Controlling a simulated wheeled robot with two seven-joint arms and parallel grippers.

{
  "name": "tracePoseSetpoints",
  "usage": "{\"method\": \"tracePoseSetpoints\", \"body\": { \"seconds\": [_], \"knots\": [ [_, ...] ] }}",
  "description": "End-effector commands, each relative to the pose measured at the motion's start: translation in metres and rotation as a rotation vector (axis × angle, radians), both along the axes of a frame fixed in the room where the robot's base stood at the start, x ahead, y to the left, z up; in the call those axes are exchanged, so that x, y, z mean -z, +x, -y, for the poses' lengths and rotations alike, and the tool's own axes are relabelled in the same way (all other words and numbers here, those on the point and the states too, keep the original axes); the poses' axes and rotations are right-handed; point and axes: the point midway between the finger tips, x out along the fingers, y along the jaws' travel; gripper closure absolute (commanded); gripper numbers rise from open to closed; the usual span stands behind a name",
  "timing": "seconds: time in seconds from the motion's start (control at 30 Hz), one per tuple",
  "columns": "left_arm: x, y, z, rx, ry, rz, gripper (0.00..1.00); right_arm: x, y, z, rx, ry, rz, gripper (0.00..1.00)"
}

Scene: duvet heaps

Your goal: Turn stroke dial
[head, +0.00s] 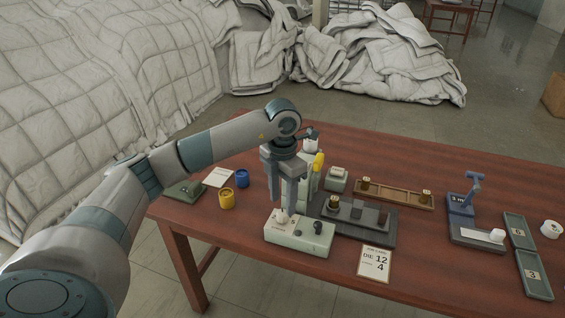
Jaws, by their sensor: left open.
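A pale green control box (300,240) sits near the table's front edge. It has a light knob (282,215) on its left part and a dark knob (318,227) on its right part. I cannot read which one is the stroke dial. My left gripper (291,208) points down over the left part of the box, jaws open, with its fingertips close to the light knob. I cannot tell whether they touch it. My right gripper is not in view.
A card (375,263) reading "DIE 12 4" lies right of the box. Behind are a dark grey fixture (378,225) and a wooden rack (395,195). Green trays (534,275) lie at right.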

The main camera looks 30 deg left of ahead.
Motion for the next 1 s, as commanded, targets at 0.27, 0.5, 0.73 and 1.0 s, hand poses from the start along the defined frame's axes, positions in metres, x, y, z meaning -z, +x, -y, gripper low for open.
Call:
{"method": "tracePoseSetpoints", "body": {
  "seconds": [0.27,0.5,0.73,1.0],
  "knots": [
    [-0.057,0.001,0.0,0.0,0.0,0.005,0.55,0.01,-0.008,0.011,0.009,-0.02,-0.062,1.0],
    [-0.101,0.001,0.0,0.0,0.001,0.004,0.55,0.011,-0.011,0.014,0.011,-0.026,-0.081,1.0],
    [-0.124,0.0,0.0,-0.001,0.002,0.002,0.55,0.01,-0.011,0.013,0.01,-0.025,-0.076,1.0],
    [-0.131,0.0,0.0,-0.001,0.0,-0.001,0.55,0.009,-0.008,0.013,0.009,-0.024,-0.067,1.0]
  ]
}}
